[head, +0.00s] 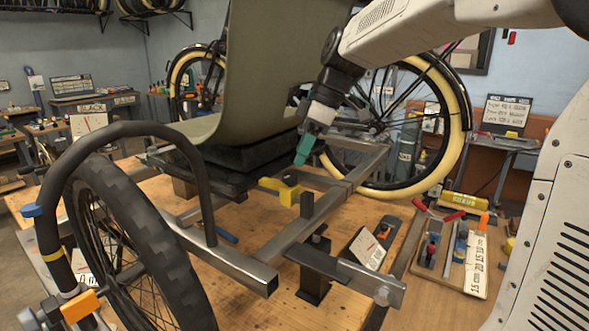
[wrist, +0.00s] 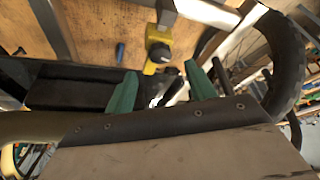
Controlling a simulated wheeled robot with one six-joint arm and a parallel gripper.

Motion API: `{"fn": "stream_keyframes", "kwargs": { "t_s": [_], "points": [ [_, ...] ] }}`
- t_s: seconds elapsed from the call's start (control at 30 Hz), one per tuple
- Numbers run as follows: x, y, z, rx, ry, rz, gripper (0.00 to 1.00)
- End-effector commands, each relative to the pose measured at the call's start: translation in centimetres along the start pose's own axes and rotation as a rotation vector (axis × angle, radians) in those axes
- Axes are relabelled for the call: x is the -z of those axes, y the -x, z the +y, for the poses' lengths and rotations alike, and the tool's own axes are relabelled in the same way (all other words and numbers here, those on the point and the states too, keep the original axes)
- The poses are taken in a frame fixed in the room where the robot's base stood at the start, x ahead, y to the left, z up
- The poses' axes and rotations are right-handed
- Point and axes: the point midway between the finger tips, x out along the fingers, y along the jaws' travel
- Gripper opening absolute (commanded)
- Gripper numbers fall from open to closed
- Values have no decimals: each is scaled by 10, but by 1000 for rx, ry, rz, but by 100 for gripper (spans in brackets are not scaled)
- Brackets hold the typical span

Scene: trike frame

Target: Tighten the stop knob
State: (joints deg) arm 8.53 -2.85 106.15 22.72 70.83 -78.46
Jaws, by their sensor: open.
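A yellow block (head: 283,191) with a small dark knob (head: 290,180) sits on the trike's metal frame (head: 318,213). The knob seems to be the stop knob. In the wrist view the yellow block (wrist: 154,67) and dark knob (wrist: 159,52) lie just beyond the fingertips, roughly midway between them. My gripper (head: 302,160) has teal fingers and points down just above the knob in the head view. In the wrist view my gripper (wrist: 160,70) is open, its fingers apart with nothing between them. I cannot tell whether either finger touches the knob.
The olive seat (head: 262,75) rises close to my gripper at the left; its dark edge (wrist: 180,120) crosses the wrist view. The front wheel (head: 125,235) and rear wheel (head: 440,130) flank the frame. A tool tray (head: 465,275) lies at the right of the wooden bench.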

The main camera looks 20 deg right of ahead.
Motion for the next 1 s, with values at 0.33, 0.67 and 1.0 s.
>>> {"fn": "stream_keyframes", "kwargs": {
  "t_s": [0.33, 0.67, 1.0],
  "points": [
    [-1, -48, 0, 0, -2, -1, 55],
    [-1, -54, 0, -1, -3, -1, 55],
    [-1, -54, 0, -2, -5, -1, 11]
  ]
}}
